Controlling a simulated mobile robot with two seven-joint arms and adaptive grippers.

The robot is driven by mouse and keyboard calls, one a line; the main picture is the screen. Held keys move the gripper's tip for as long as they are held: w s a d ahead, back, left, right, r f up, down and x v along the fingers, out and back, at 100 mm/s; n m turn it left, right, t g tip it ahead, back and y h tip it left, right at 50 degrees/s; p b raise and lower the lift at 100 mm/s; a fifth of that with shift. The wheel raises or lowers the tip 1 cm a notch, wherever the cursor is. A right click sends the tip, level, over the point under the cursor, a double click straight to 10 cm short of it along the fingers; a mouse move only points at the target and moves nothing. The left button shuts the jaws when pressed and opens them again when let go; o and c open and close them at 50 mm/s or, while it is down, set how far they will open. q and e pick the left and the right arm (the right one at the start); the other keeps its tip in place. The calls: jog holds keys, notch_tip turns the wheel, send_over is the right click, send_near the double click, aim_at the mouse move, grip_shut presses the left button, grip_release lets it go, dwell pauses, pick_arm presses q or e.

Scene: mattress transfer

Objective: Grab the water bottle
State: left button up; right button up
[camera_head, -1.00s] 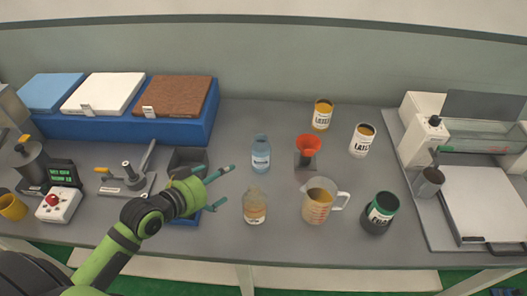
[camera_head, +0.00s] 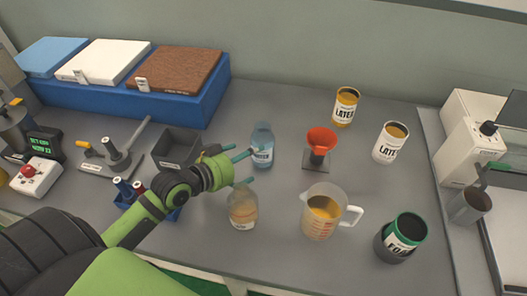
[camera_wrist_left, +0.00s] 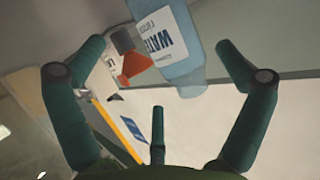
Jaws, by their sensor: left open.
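The water bottle (camera_head: 263,147) is a light blue, see-through bottle standing upright on the grey table, near the middle of the head view. In the left wrist view its labelled body (camera_wrist_left: 172,40) shows at the top, between and beyond the spread fingers, with "WATER" on the label. My left gripper (camera_head: 245,168) is open and empty. Its fingertips are just left of and in front of the bottle; one overlaps the bottle's edge in the head view, and I cannot tell whether they touch. The left gripper's green fingers (camera_wrist_left: 165,75) are wide apart. The right gripper is not in view.
A bottle with amber contents (camera_head: 243,210) stands close in front of the fingers. A measuring jug (camera_head: 322,208), an orange funnel (camera_head: 321,140) on a stand, latex cans (camera_head: 345,106) and a foam can (camera_head: 401,238) are to the right. A grey bin (camera_head: 178,147) is left.

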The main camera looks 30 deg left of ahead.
pick_arm(q)
jog(key=x, duration=0.1)
jog(key=p+x, duration=0.1)
jog(key=x, duration=0.1)
jog(key=shift+r, duration=0.25)
jog(key=x, duration=0.3)
jog(key=shift+w+f+p, duration=0.15)
jog(key=shift+p, duration=0.2)
jog(key=shift+w+d+f, duration=0.1)
jog(key=shift+w+f, duration=0.05)
jog(key=shift+w, duration=0.05)
jog(key=shift+c, duration=1.2)
jog(key=c, duration=1)
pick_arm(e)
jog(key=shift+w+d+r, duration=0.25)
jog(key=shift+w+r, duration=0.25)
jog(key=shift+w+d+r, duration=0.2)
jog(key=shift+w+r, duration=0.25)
